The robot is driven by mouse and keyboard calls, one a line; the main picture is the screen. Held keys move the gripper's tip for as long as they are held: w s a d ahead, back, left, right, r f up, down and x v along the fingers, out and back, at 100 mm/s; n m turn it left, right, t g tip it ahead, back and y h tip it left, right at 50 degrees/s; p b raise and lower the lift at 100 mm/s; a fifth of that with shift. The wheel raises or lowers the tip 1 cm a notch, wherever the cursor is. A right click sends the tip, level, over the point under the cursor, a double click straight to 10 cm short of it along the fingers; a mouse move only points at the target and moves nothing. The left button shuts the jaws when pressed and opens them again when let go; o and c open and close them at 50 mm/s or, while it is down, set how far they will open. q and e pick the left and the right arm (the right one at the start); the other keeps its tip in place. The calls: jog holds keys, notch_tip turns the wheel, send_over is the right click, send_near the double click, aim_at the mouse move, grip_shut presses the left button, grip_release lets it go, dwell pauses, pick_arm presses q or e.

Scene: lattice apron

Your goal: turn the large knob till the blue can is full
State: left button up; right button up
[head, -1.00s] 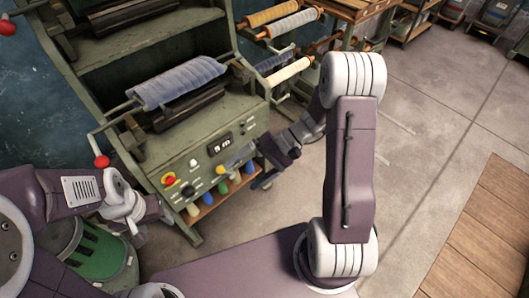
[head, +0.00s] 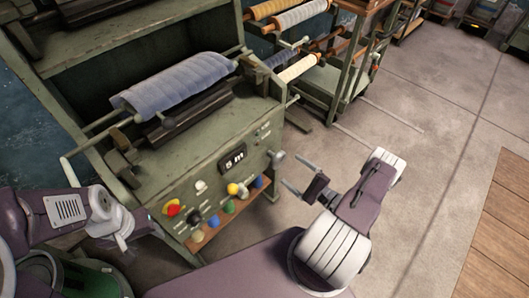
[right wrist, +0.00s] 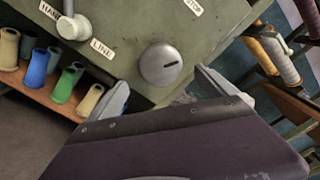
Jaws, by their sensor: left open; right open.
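A large round grey knob (head: 276,158) with a dark slot mark is on the right end of the green machine's front panel. It also shows in the right wrist view (right wrist: 160,64). My right gripper (head: 292,173) is open and empty, a little to the right of the knob and apart from it. In the right wrist view its fingertips (right wrist: 163,80) are spread with the knob ahead between them. No can is clear on the panel; a blue spool-like piece (right wrist: 38,68) stands on the shelf below.
A smaller selector (right wrist: 73,27) sits beside HAND and LINE labels. A blue-grey cloth roll (head: 178,84) lies on top.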

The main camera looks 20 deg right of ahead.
aim_at(281, 162)
jog(key=b+x, duration=0.1)
jog(key=x, duration=0.7)
jog(key=shift+w+a+r, duration=0.15)
jog(key=shift+w+a, duration=0.05)
jog(key=shift+w, duration=0.05)
jog(key=c, duration=1.4)
pick_arm(q)
jog(key=shift+s+d+f, duration=0.15)
jog(key=shift+s+f, duration=0.2)
pick_arm(e)
jog(key=shift+m, duration=0.3)
